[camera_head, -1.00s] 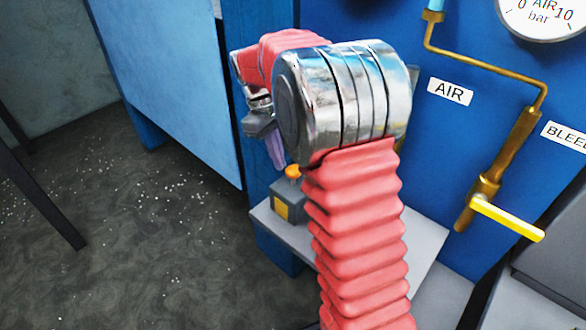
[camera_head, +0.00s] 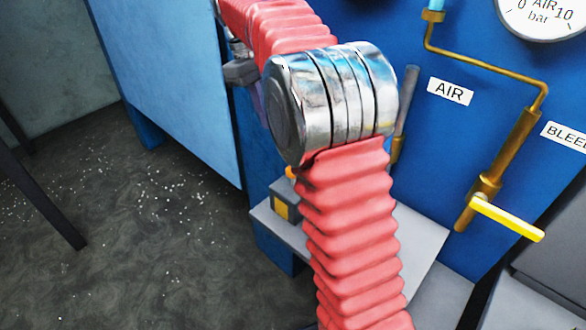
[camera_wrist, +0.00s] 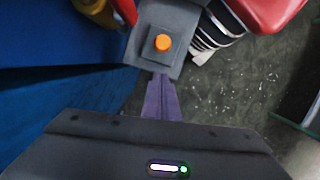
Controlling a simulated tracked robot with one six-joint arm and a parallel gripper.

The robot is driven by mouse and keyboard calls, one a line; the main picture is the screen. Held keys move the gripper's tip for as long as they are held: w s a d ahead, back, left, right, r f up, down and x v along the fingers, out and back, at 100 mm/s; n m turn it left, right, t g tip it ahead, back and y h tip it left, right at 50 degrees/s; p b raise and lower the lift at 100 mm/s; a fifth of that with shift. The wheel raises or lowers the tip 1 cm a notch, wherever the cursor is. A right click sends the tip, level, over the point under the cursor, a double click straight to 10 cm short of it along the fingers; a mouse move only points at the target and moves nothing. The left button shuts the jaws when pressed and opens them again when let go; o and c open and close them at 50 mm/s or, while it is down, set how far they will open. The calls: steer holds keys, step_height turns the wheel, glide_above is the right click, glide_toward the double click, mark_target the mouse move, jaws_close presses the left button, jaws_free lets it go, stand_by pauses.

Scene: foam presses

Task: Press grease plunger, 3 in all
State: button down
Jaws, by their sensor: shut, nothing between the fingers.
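The orange plunger (camera_head: 289,173) stands on a grey box (camera_head: 285,205) with a yellow label. In the head view my arm's red sleeve and metal joint partly hide the plunger. The orange plunger (camera_wrist: 162,43) shows fully in the wrist view, on a small raised square of the box (camera_wrist: 174,20). My gripper's purple fingers (camera_wrist: 160,80) are shut together with nothing between them. In the wrist view their tips appear just below the box, apart from the plunger. In the head view the gripper is mostly behind my arm, higher than the plunger.
The box sits on a grey shelf (camera_head: 413,245) against a blue cabinet (camera_head: 340,20). To the right are a brass pipe with a yellow lever (camera_head: 507,218), an AIR label (camera_head: 451,90) and a pressure gauge (camera_head: 545,12). A speckled dark floor (camera_head: 150,240) lies open at the left.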

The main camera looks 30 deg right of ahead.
steer(key=shift+r, duration=0.1)
steer(key=s+f, duration=0.1)
steer(key=s+d+f, duration=0.2)
steer(key=s, duration=0.1)
steer(key=shift+d+f, duration=0.15)
steer(key=shift+d, duration=0.1)
stand_by(0.4)
steer(key=shift+f, duration=0.15)
steer(key=shift+x, duration=3.35)
steer(key=shift+d, duration=0.1)
